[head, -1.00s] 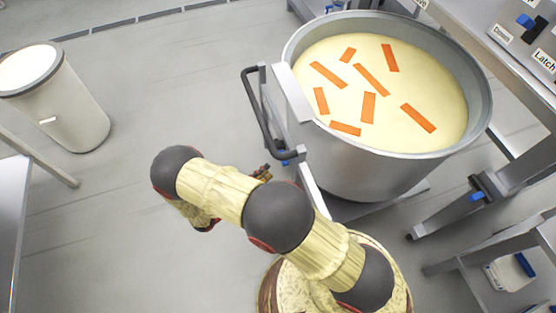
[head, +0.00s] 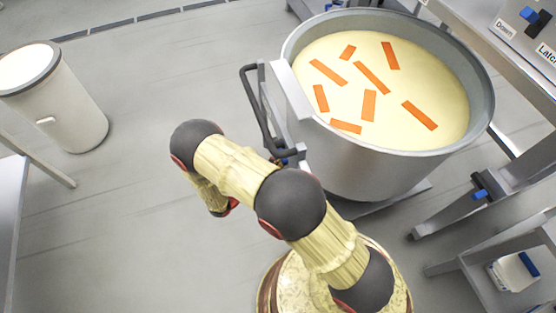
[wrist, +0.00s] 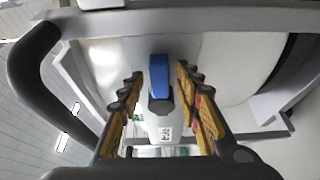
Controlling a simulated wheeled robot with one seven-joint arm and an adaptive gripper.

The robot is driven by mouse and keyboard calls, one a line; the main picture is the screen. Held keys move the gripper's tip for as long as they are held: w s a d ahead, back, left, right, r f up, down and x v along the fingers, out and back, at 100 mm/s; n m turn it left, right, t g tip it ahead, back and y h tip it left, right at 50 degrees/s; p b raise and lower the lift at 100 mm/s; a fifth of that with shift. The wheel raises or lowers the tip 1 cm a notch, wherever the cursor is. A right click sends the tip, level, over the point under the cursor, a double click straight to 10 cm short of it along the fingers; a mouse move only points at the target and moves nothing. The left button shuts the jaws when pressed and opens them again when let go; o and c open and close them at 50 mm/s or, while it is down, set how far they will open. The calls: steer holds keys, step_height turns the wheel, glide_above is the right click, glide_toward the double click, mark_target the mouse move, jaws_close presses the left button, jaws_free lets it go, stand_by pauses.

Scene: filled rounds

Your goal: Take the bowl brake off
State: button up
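The large steel bowl (head: 365,165) stands on a trolley frame and holds pale dough with several orange strips. A black push handle (head: 258,110) is on its left side. In the wrist view a blue-ended lever (wrist: 158,78), which looks like the bowl brake, points up between my fingers over a pale mount with a small label (wrist: 165,132). My gripper (wrist: 160,85) is open, with a fingertip on each side of the lever and visible gaps. In the head view my gripper is mostly hidden behind my arm, near the handle's lower end.
The black handle (wrist: 35,80) also curves close along the left of the wrist view. A pale bin (head: 55,105) stands at the left. Steel benches and a panel with blue switches (head: 530,15) are at the right.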

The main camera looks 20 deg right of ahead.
jaws_close()
stand_by(0.7)
